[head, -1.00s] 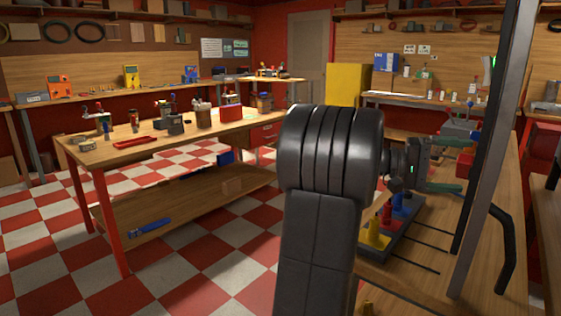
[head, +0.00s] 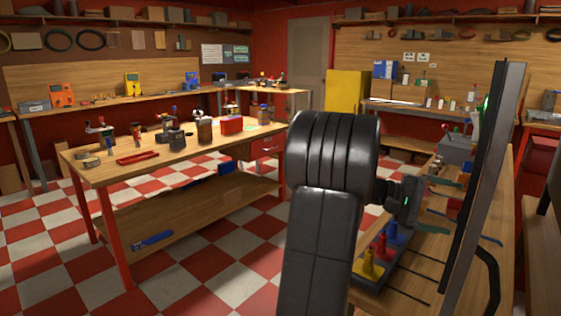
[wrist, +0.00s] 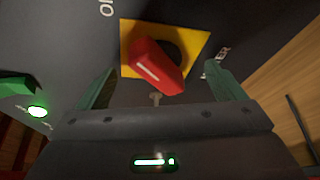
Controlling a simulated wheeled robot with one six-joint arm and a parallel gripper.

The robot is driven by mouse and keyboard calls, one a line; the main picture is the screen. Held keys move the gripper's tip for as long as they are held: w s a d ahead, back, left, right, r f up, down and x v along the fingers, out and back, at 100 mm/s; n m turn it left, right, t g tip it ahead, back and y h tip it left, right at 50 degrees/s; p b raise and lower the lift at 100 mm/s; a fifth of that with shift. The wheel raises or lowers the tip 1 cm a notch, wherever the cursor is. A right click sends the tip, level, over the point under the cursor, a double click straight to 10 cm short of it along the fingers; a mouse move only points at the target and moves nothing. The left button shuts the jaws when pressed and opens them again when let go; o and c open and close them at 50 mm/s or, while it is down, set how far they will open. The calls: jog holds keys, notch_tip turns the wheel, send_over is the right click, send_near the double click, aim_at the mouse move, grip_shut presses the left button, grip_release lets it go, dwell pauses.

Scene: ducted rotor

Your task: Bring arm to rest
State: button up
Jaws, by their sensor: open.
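My gripper (head: 440,207) is at the right in the head view, partly behind my black arm, with its green fingers pointing right. In the wrist view my gripper (wrist: 160,88) has its two green fingers spread apart, with nothing held between them. A red rotary handle (wrist: 157,67) on a yellow plate (wrist: 128,38) shows just beyond and between the fingertips, on a dark panel (wrist: 60,45). The handle sits tilted. I cannot tell whether any finger touches the panel.
A green lamp (wrist: 37,111) glows on the panel. A bench (head: 395,290) at the right holds a dark tray with yellow, red and blue pieces (head: 380,250). A tall dark post (head: 485,180) stands close by. A long work table (head: 105,172) is at left; checkered floor lies between.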

jog(key=shift+r+n+y+p, duration=0.45)
jog(key=shift+n+p, duration=0.35)
jog(key=shift+p, duration=1.3)
jog(key=p, duration=0.2)
jog(key=shift+f+n+y+p, duration=0.1)
jog(key=shift+n+y+p, duration=0.2)
jog(key=shift+n, duration=0.1)
jog(key=shift+n+g+p, duration=0.3)
jog(key=shift+n+p, duration=0.1)
jog(key=shift+p, duration=0.85)
jog(key=shift+f+n+y+p, duration=0.2)
jog(key=shift+n+y+p, duration=0.2)
jog(key=shift+p, duration=0.5)
